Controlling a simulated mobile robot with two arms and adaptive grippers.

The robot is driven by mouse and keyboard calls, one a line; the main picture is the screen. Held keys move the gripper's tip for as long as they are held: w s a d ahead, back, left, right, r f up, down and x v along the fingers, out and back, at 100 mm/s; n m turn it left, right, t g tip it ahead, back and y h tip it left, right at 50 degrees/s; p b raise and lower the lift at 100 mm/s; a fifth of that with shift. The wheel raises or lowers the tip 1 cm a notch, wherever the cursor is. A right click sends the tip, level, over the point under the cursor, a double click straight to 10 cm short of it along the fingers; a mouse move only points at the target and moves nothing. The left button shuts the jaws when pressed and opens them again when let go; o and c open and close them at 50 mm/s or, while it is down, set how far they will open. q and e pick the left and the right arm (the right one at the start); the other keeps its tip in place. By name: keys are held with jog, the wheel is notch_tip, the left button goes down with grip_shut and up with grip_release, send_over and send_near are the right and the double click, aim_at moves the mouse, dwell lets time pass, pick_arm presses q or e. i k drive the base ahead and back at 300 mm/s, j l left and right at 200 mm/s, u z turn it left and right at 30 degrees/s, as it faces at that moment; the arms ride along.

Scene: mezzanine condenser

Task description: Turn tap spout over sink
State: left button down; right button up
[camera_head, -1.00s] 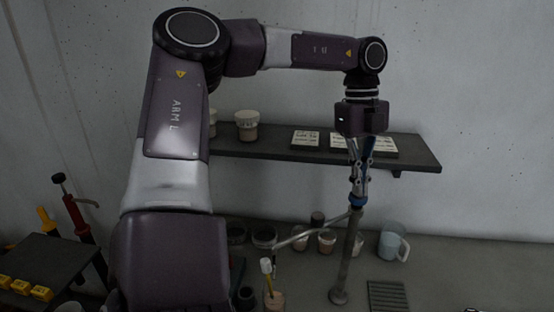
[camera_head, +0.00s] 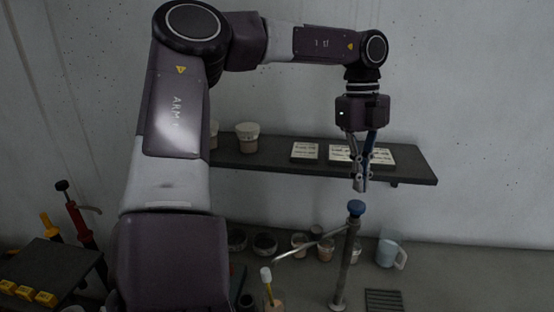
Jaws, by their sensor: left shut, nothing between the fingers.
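The tap (camera_head: 346,259) is a grey upright post with a blue knob (camera_head: 355,208) on top. Its thin spout (camera_head: 296,249) reaches out to the left from the upper part of the post and bends down at its end. My left gripper (camera_head: 360,188) hangs just above the blue knob, fingers together and empty, with a small gap to the knob. My right gripper does not show. I cannot make out the sink; a ribbed drain-like plate (camera_head: 384,300) lies on the counter right of the post's foot.
A dark shelf (camera_head: 415,172) on the wall behind my gripper holds tubs (camera_head: 247,138) and cards (camera_head: 305,151). Several small pots (camera_head: 265,244) stand behind the spout. A jug (camera_head: 388,249) stands right of the tap. A cup with a brush (camera_head: 267,279) stands below the spout.

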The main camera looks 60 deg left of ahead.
aim_at(314, 239)
jog(key=k+j, duration=0.2)
jog(key=k, duration=0.3)
jog(key=k+j, duration=0.2)
jog(key=k, duration=0.25)
jog(key=k+j, duration=0.2)
jog(key=k, duration=0.3)
